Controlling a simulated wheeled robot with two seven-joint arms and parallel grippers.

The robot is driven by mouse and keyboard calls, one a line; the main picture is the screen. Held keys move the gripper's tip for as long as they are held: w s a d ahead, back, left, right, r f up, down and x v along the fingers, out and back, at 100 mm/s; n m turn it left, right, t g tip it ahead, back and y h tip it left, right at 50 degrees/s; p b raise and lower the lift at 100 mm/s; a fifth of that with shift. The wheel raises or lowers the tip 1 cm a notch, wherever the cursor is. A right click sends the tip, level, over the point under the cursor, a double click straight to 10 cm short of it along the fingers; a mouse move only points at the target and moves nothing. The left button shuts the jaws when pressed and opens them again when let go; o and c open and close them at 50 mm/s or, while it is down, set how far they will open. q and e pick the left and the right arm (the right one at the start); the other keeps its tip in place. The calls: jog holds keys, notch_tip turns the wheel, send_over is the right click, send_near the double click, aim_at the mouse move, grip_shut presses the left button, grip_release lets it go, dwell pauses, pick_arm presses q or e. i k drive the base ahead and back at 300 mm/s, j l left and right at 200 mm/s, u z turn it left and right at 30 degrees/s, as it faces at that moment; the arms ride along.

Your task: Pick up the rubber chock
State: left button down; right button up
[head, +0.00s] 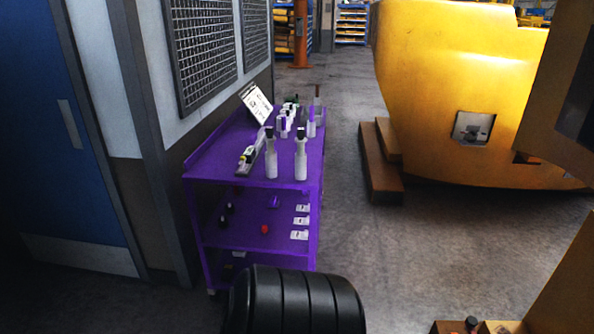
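I cannot pick out a rubber chock for certain. The purple cart (206,216) stands left of the middle, with small items on its top and lower shelves. Its middle shelf holds a few small dark pieces (226,213), a small purple piece (274,202), a red piece (265,229) and white labelled pieces (301,221); they are too small to identify. A black ribbed rounded shape fills the bottom middle and hides part of the cart's base; I cannot tell whether it is part of my body. Neither gripper shows.
White bottles (270,160) and a tilted sheet (257,103) stand on the cart top. A blue door (62,130) is at left. A large yellow casting (450,80) rests by brown blocks (381,165) at right. Grey floor (385,245) between cart and casting is clear.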

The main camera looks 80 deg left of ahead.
aim_at(228, 272)
jog(key=u, duration=3.3)
jog(key=i+l, duration=0.15)
